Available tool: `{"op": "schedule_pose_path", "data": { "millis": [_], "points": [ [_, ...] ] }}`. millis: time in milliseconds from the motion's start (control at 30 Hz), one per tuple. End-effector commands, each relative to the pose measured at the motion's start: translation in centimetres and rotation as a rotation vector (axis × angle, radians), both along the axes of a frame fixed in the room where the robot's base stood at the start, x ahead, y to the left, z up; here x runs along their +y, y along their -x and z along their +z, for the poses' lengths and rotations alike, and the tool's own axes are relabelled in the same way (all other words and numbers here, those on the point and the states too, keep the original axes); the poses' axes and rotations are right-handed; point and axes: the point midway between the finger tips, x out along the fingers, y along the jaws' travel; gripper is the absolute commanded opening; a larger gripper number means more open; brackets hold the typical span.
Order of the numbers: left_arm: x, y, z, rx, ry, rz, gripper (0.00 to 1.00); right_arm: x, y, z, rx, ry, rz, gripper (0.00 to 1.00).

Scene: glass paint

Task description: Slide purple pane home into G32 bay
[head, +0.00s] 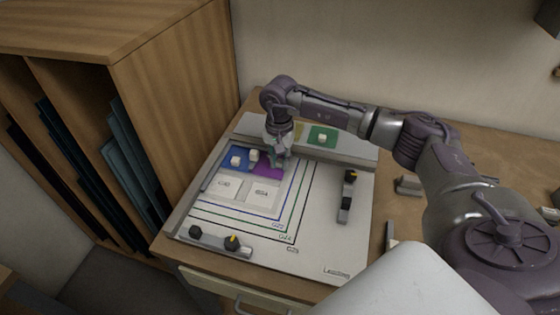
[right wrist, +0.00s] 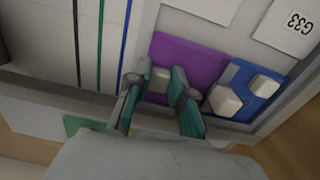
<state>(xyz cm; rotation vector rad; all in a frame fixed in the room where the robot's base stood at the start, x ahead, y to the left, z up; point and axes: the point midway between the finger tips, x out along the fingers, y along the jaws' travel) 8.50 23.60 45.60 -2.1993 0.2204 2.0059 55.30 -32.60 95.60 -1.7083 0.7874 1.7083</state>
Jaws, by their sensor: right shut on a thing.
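The purple pane (head: 265,171) lies flat at the back of the board's framed square, to the right of the blue pane (head: 239,152) and touching or nearly touching it. My right gripper (head: 279,160) is over its right part. In the right wrist view, the purple pane (right wrist: 190,58) has a pale knob (right wrist: 160,78) between the two teal-padded fingers of my right gripper (right wrist: 158,100), which is shut on it. White cells (head: 225,182) lie in front of the panes; one reads G33 in the wrist view. I cannot read a G32 label. My left gripper is not in view.
A green pane (head: 316,131) with a white knob rests on the back ledge, a yellow piece (head: 299,131) beside it. Black-knobbed clamps (head: 345,210) stand at the board's right and front. A wooden rack (head: 175,80) borders the left. The board's front right is clear.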

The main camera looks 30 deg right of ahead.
Motion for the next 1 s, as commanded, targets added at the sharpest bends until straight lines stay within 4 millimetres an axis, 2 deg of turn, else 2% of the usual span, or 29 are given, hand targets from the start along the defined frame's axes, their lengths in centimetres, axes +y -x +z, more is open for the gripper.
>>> {"op": "schedule_pose_path", "data": {
  "millis": [1000],
  "points": [
    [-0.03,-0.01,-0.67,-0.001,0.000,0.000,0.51,0.11,-0.38,0.10,-0.009,-0.002,0.000,0.00]
  ]
}}
